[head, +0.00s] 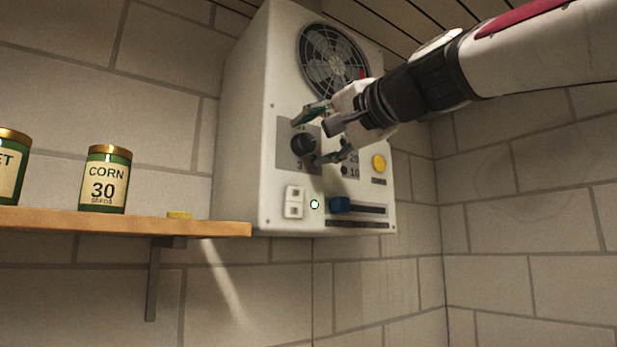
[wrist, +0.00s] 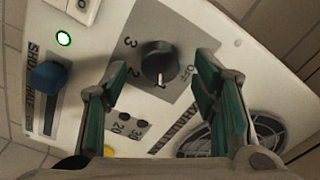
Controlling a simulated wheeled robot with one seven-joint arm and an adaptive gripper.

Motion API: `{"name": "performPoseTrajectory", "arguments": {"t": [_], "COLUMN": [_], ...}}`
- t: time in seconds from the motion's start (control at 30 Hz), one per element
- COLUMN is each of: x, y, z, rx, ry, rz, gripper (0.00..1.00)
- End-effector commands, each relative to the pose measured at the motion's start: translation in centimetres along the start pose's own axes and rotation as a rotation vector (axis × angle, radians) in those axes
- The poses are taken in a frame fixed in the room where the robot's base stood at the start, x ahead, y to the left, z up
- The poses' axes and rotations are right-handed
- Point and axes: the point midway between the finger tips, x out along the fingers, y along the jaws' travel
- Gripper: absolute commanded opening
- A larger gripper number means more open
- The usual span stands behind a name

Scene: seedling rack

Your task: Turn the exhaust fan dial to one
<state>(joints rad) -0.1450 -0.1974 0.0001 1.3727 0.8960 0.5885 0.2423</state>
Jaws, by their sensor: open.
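The exhaust fan dial (head: 303,144) is a round dark knob on a grey plate on the front of a white wall box (head: 243,135). In the wrist view the dial (wrist: 159,58) shows whole, with 3, 2 and OFF readable around it. A small light mark shows at its lower edge; I cannot tell whether it is the pointer or a printed 1. My gripper (head: 313,139) is open in front of the plate. In the wrist view its green-padded fingers (wrist: 161,68) stand on either side of the dial, with gaps, not touching it.
The box also bears a fan grille (head: 334,62), a yellow button (head: 379,163), a blue slider (head: 340,205), a white switch (head: 294,202) and a lit green-ringed lamp (head: 314,204). A wooden shelf (head: 120,224) with a corn seed can (head: 104,180) is at left.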

Motion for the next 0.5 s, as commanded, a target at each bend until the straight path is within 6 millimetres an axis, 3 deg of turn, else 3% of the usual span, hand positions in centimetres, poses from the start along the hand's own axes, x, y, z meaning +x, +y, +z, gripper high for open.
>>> {"name": "performPoseTrajectory", "arguments": {"t": [0.3, 0.5], "x": [-6.6, -9.4], "y": [-0.1, -0.1], "z": [0.0, 0.0], "rx": [0.000, 0.000], "ry": [0.002, 0.001], "rz": [-0.002, -0.001], "gripper": [0.54, 0.54]}}
